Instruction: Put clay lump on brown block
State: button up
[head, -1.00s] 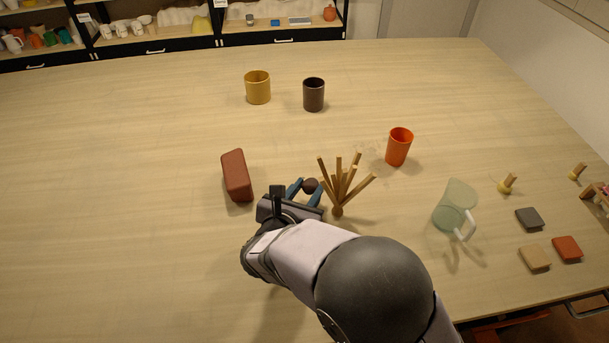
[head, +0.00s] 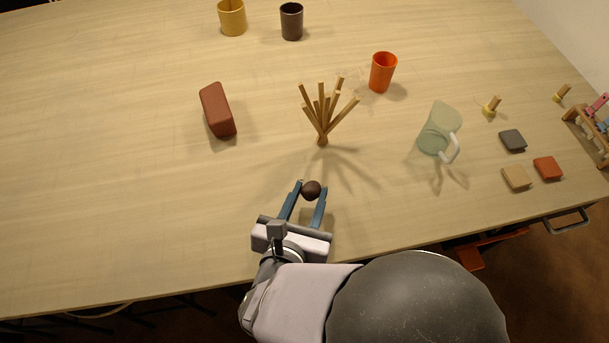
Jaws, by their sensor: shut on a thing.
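The clay lump (head: 312,190) is a small dark brown ball. My gripper (head: 308,191) is shut on it, with one blue finger on each side, near the front part of the table. From this view I cannot tell how high above the table it is held. The brown block (head: 217,110) is a reddish-brown brick shape to the left and farther back, apart from my gripper. Its top is bare.
A bundle of wooden sticks (head: 323,120) stands just beyond my gripper. A glass jug (head: 439,130) and an orange cup (head: 382,72) are to the right. Yellow (head: 232,18) and dark (head: 291,22) cups stand at the back. The table's left side is clear.

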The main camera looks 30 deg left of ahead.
jog(key=shift+s+d, duration=0.3)
